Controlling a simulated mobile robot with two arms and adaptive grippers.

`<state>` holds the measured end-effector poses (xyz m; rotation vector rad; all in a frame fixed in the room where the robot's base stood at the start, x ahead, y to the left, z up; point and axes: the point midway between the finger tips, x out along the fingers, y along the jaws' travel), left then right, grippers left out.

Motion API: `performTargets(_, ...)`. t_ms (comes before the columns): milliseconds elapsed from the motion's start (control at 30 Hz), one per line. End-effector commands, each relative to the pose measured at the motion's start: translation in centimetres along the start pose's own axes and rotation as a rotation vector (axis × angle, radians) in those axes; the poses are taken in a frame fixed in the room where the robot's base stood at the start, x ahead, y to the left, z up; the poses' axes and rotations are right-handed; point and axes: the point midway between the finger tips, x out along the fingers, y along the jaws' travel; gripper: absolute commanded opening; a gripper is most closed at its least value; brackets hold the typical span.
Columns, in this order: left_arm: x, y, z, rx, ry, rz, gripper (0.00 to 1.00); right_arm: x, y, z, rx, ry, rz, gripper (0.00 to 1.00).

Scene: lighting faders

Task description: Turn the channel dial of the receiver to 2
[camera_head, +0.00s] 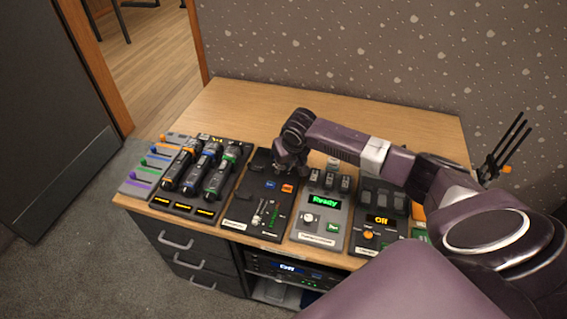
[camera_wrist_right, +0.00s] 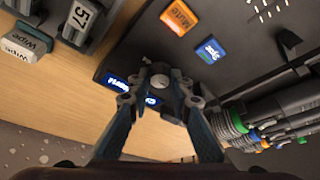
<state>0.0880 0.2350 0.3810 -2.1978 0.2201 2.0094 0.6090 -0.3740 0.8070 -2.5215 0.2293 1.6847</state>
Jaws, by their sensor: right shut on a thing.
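The receiver is most likely the black panel (camera_head: 237,209) in the middle left of the desk, though its label is too small to read. It has an orange Mute button (camera_wrist_right: 181,16) and a blue button (camera_wrist_right: 211,50). My right gripper (camera_head: 290,168) is over its far end. A lit blue display (camera_wrist_right: 117,82) beside the dial is partly covered by the fingers, and I cannot read a channel number. My left gripper is not in view.
Several handheld microphones (camera_head: 200,168) lie in a dock left of the panel. A grey box reading Ready (camera_head: 324,203) and a dark box with an orange display (camera_head: 383,219) stand to its right. The wooden desk (camera_head: 240,98) is clear behind, up to the wall.

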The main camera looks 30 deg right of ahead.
Motion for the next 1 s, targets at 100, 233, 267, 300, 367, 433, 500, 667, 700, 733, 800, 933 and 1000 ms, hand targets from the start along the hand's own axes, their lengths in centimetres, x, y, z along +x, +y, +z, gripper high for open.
performTargets(100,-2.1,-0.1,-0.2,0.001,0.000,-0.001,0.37,-0.6,-0.2,-0.1,0.076,-0.004,0.029,0.00)
performTargets(233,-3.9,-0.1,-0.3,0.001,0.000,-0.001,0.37,-0.6,-0.4,-0.1,0.182,-0.005,0.072,0.00)
performTargets(267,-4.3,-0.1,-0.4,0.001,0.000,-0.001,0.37,-0.6,-0.4,-0.1,0.209,-0.005,0.083,0.00)
performTargets(300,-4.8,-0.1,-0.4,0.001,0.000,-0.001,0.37,-0.6,-0.4,-0.1,0.243,-0.005,0.098,0.00)
performTargets(367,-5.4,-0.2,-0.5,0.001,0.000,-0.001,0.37,-0.5,-0.5,-0.1,0.298,-0.006,0.120,0.00)
performTargets(433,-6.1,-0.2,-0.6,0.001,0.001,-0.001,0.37,-0.5,-0.5,-0.1,0.359,-0.005,0.146,0.00)
performTargets(500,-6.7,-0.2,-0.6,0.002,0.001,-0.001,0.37,-0.4,-0.5,-0.1,0.421,-0.006,0.172,0.00)
performTargets(667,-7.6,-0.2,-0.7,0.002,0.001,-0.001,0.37,-0.2,-0.6,-0.1,0.555,-0.005,0.228,0.00)
performTargets(700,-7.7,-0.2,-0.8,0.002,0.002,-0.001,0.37,-0.2,-0.6,-0.1,0.586,-0.004,0.240,0.00)
performTargets(733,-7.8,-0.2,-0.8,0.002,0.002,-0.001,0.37,-0.1,-0.6,-0.1,0.608,-0.005,0.249,0.00)
performTargets(800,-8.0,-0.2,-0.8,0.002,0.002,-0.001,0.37,-0.1,-0.6,-0.1,0.657,-0.005,0.271,0.00)
performTargets(933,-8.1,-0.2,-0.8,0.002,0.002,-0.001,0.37,0.0,-0.6,-0.1,0.736,-0.004,0.304,0.00)
performTargets(1000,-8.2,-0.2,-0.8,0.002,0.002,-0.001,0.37,0.0,-0.6,-0.2,0.771,-0.003,0.319,0.00)
